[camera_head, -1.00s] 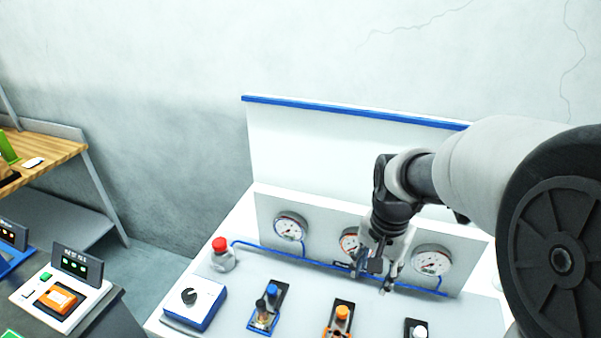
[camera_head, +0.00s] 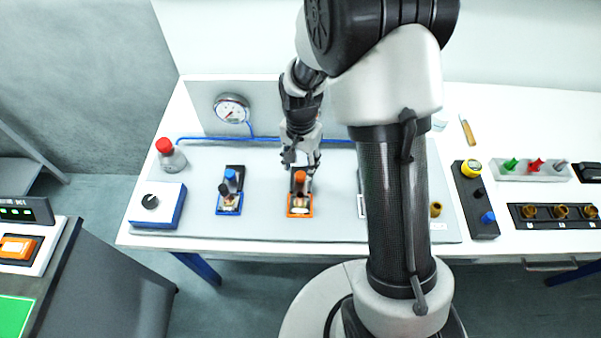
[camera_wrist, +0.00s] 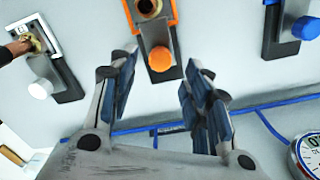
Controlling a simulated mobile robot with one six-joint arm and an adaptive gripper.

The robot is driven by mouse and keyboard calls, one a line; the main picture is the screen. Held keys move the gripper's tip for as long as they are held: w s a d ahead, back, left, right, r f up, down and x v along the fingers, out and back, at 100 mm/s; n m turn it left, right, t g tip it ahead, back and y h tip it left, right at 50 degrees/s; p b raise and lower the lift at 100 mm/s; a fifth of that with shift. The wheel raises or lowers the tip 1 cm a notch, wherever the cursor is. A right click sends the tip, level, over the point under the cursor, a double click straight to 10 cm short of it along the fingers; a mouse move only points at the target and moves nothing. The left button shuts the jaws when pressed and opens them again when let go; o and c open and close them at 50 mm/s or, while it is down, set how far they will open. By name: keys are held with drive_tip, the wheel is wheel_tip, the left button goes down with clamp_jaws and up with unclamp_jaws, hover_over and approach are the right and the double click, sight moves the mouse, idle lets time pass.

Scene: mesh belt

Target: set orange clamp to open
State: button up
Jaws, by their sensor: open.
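The orange clamp (camera_head: 300,207) is fixed on the grey panel of the bench, with an orange frame and an orange knob on a black base. In the wrist view the orange clamp (camera_wrist: 159,57) is at the top centre, its upper part cut off by the picture edge. My gripper (camera_head: 301,163) is just behind the orange clamp in the head view. In the wrist view my gripper (camera_wrist: 160,78) has its fingers spread with nothing between them, apart from the clamp.
A blue clamp (camera_head: 230,200) stands left of the orange one, and a white clamp (camera_wrist: 42,86) on its other side. A blue hose (camera_head: 210,139) runs behind the clamps.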

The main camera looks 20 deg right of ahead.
sight(300, 174)
drive_tip(key=shift+f+b, duration=0.3)
drive_tip(key=shift+f, duration=1.9)
drive_tip(key=shift+c, duration=0.2)
clamp_jaws()
